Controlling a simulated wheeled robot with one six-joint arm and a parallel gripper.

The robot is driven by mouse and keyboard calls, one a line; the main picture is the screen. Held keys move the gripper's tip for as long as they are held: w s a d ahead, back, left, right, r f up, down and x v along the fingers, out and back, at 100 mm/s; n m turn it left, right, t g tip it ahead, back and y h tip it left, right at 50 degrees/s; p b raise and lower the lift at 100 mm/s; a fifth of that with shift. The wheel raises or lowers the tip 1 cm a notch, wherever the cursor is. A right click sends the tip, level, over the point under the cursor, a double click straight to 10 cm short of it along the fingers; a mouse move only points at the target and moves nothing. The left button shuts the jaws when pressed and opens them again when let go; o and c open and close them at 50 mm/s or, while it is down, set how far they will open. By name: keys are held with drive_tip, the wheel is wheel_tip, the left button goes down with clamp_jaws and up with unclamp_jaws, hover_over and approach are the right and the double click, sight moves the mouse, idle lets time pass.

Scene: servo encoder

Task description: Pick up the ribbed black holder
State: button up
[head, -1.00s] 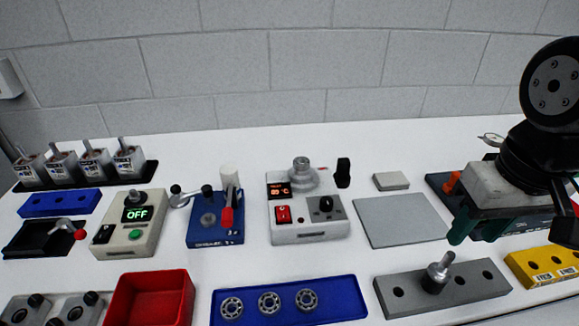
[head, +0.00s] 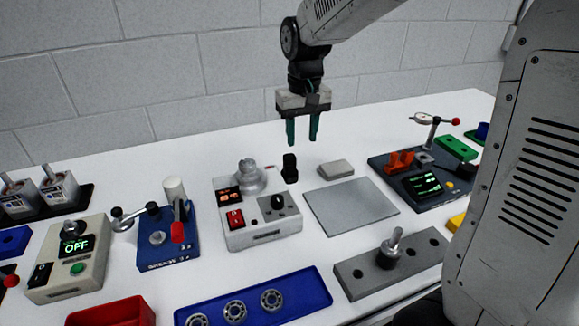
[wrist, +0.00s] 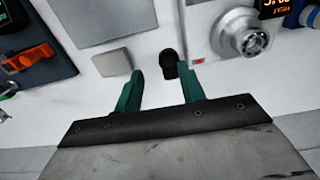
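The black holder (head: 290,168) stands upright on the white table, just right of the heater box with the orange display. Its ribs are too small to make out. My gripper (head: 303,138) is open and empty, fingers pointing down, above and slightly right of the holder in the head view. In the wrist view the holder (wrist: 170,62) shows just beyond the open green fingertips (wrist: 162,76), nearer the right one. No contact is visible.
The heater box (head: 262,232) with its round metal top is close to the holder's left. A small grey block (head: 336,169) and a flat grey plate (head: 352,206) lie to its right. A dark station (head: 428,185) with orange parts stands farther right.

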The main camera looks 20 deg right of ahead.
hover_over(289, 156)
drive_tip(key=f, duration=0.4)
drive_tip(key=shift+w+d+f, duration=0.1)
drive_tip(key=shift+d+f, duration=0.1)
drive_tip(key=shift+f, duration=0.15)
wheel_tip(289, 156, down, 8)
drive_tip(key=shift+a+r, duration=0.15)
drive_tip(key=c, duration=0.8)
